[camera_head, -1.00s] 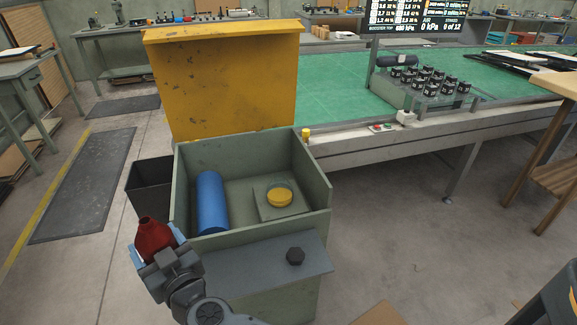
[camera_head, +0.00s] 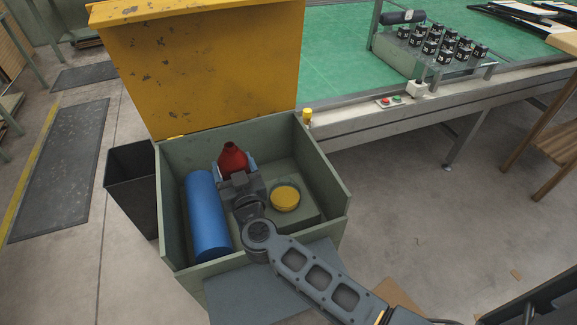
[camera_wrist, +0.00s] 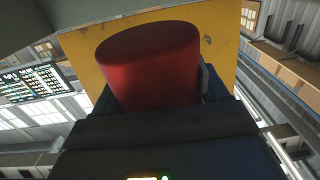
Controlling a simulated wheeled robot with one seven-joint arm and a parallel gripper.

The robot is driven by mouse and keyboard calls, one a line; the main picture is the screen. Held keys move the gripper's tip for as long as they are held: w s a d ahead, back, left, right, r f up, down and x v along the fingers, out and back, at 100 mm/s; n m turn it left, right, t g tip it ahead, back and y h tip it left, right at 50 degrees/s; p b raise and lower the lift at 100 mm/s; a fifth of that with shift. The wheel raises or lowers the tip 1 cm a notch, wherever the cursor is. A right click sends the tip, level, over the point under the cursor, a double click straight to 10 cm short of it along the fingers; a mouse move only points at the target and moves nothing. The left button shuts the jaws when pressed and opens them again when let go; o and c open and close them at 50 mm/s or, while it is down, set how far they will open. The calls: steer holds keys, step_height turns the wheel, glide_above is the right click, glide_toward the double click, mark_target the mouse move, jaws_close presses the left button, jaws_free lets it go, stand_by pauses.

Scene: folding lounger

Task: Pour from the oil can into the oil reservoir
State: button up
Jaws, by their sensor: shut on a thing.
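My gripper (camera_head: 237,174) is shut on the red oil can (camera_head: 233,157), one finger on each side of its body. The can's narrow neck points up the picture in the head view; its exact tilt is hard to tell. In the wrist view the red can (camera_wrist: 150,70) fills the space between the fingers. The oil reservoir (camera_head: 285,198), a round cup with a yellow surface on a raised block, sits inside the green box. In the picture, the can is up and left of the reservoir, apart from it. No oil stream shows.
The green box (camera_head: 330,180) is open, its yellow lid (camera_head: 210,70) raised behind. A blue cylinder (camera_head: 208,215) lies at its left, close to my gripper. A dark bin (camera_head: 132,190) stands to the left. My arm crosses the front shelf (camera_head: 260,285).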

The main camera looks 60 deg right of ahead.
steer(key=s+d+f+m+h, duration=0.1)
steer(key=d+f, duration=0.3)
steer(key=f, duration=0.1)
steer(key=shift+s+d+f+g+p, duration=0.15)
steer(key=shift+d+f+g+p, duration=0.15)
steer(key=shift+f+g, duration=0.1)
steer(key=shift+r+m, duration=0.15)
steer(key=shift+m, duration=0.15)
steer(key=m+b, duration=0.1)
steer(key=m, duration=0.2)
steer(key=m+b, duration=0.3)
steer(key=m, duration=0.2)
steer(key=shift+s+d+r+m+b, duration=0.3)
steer(key=shift+s+d+r, duration=0.1)
stand_by(0.4)
steer(key=shift+w+a+f+m+b, duration=0.15)
steer(key=shift+m+b, duration=0.3)
steer(key=shift+b, duration=0.3)
steer(key=shift+w+a+f+m+b, duration=0.15)
steer(key=shift+m+b, duration=0.3)
steer(key=shift+b, duration=0.3)
stand_by(1.1)
steer(key=shift+w+a+f+m+b, duration=0.15)
steer(key=shift+f+m+b, duration=0.7)
steer(key=shift+b, duration=1.35)
stand_by(0.4)
